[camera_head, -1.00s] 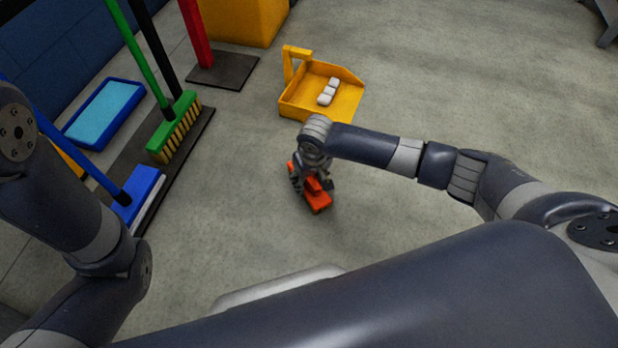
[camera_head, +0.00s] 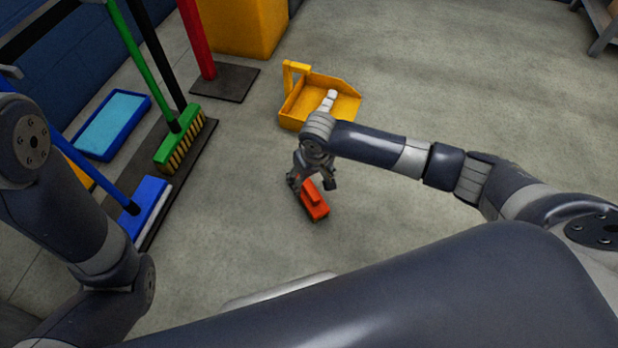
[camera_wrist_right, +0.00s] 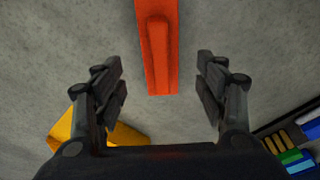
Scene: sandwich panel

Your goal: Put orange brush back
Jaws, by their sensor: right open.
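The orange brush (camera_head: 314,205) lies on the grey floor in the middle of the head view. My right gripper (camera_head: 312,184) is over its far end, with the fingers spread. In the right wrist view the brush (camera_wrist_right: 157,45) shows at the top, centred between the two open fingers (camera_wrist_right: 160,92) and apart from both. The brush's underside is hidden. My left arm is at the left of the head view, but its gripper is out of view.
A yellow dustpan (camera_head: 345,108) holding white pieces stands just beyond my right gripper. Green (camera_head: 180,145) and blue (camera_head: 146,205) brooms stand on a dark mat at the left, beside a blue tray (camera_head: 112,122).

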